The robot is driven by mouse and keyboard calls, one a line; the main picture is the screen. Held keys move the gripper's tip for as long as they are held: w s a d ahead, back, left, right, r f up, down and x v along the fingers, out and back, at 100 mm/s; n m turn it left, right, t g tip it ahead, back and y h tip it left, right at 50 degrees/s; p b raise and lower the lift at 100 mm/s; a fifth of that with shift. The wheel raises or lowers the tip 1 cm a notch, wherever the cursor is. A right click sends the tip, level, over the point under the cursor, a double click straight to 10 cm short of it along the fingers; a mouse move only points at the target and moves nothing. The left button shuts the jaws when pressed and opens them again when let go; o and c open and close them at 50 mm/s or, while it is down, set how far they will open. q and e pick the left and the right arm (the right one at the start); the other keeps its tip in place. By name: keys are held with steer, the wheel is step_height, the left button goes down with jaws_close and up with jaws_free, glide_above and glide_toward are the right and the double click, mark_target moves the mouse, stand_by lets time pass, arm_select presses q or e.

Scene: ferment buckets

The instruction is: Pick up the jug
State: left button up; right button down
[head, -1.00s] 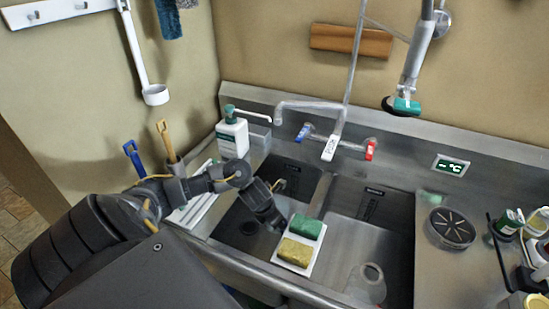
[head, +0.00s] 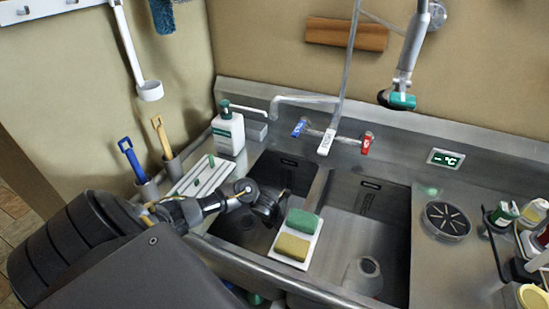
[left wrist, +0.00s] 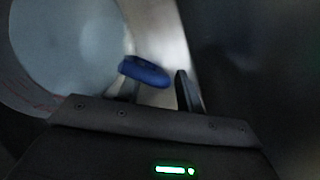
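My left gripper (head: 268,209) is down in the left sink basin in the head view. In the left wrist view, a pale, round, translucent vessel with red marks, which looks like the jug (left wrist: 72,55), lies at the upper left. Its blue handle (left wrist: 145,72) sticks out towards the gripper's fingers (left wrist: 158,92). The fingers are apart, with the handle in front of and partly between them; a small gap shows at the right finger. The jug is hidden behind my arm and gripper in the head view. My right gripper is not in view.
A tray with a green sponge (head: 302,221) and a yellow sponge (head: 292,247) sits on the divider beside my gripper. A clear vessel (head: 367,272) stands in the right basin. A soap bottle (head: 229,132) and faucet (head: 327,140) stand behind.

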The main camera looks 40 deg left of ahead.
arm_select(q)
jaws_close()
stand_by(1.4)
steer(key=shift+w, duration=0.1)
